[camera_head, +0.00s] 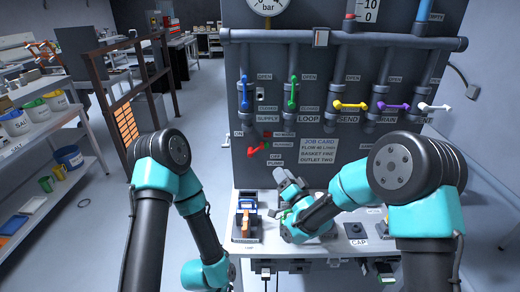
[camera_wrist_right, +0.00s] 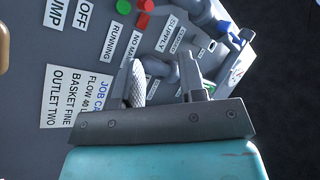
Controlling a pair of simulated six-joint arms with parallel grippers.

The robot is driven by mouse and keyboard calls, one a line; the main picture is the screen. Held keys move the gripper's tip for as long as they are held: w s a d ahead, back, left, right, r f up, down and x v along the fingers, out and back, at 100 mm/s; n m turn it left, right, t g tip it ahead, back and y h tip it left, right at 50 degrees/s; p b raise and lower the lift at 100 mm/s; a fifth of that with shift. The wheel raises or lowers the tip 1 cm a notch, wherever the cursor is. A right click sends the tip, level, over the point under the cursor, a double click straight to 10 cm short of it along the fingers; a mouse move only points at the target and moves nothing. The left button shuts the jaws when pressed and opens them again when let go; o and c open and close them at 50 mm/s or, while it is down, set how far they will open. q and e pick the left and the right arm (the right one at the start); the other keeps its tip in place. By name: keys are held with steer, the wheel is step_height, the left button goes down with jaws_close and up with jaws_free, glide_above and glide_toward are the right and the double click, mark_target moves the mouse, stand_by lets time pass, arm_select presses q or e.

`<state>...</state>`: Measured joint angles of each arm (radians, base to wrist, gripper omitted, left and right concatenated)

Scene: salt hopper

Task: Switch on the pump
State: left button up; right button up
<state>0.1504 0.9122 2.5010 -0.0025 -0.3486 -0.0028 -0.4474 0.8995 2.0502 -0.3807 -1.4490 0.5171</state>
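The pump switch (camera_head: 254,152) is a small red lever low on the left of the dark panel, beside the small OFF and PUMP labels. In the right wrist view the PUMP label (camera_wrist_right: 56,13) and OFF label (camera_wrist_right: 84,14) show at the upper left; I cannot make out the lever there. A red lamp (camera_wrist_right: 144,21) and a green lamp (camera_wrist_right: 123,6) sit nearby. My right gripper (camera_head: 284,179) is below and right of the switch, apart from it. Its fingers (camera_wrist_right: 165,88) are spread and empty. My left arm hangs at the lower left; its gripper is out of view.
Pipes carry blue (camera_head: 245,92), green (camera_head: 293,92), yellow (camera_head: 351,105), purple (camera_head: 394,106) and white (camera_head: 434,107) valve handles. The white bench (camera_head: 335,251) holds a blue-and-orange item (camera_head: 246,220) and a dark cap holder (camera_head: 355,230). A shelf with buckets stands left.

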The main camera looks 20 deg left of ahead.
mark_target(259, 149)
steer(key=shift+w+a+f+x, duration=0.15)
steer(key=shift+f+x, duration=0.4)
steer(key=shift+x, duration=2.1)
steer(key=shift+w+a+f+x, duration=0.15)
steer(key=shift+f+x, duration=0.4)
steer(key=shift+x, duration=2.15)
steer(key=shift+w+f+x, duration=0.15)
steer(key=shift+f+x, duration=0.4)
steer(key=shift+x, duration=2.1)
steer(key=c, duration=0.6)
steer(key=shift+o, duration=0.2)
steer(key=shift+a+r+n, duration=0.1)
steer(key=shift+n, duration=0.2)
steer(key=n+g, duration=0.1)
steer(key=n, duration=0.1)
steer(key=a+r+n+g, duration=0.1)
steer(key=n, duration=0.1)
steer(key=shift+s+a+g+h, duration=0.1)
steer(key=shift+s+g+h, duration=0.1)
steer(key=shift+g+h, duration=0.15)
steer(key=shift+s+a+r+n+g+h, duration=0.1)
steer(key=shift+a+n+g+h, duration=0.25)
steer(key=shift+n, duration=0.35)
steer(key=shift+s+a+f+n+g+h, duration=0.1)
steer(key=shift+a+n+g+h, duration=0.1)
steer(key=shift+n+h, duration=0.4)
steer(key=shift+a+r+n+g+h, duration=0.1)
steer(key=shift+a+n+g+h, duration=0.2)
steer(key=shift+n, duration=0.5)
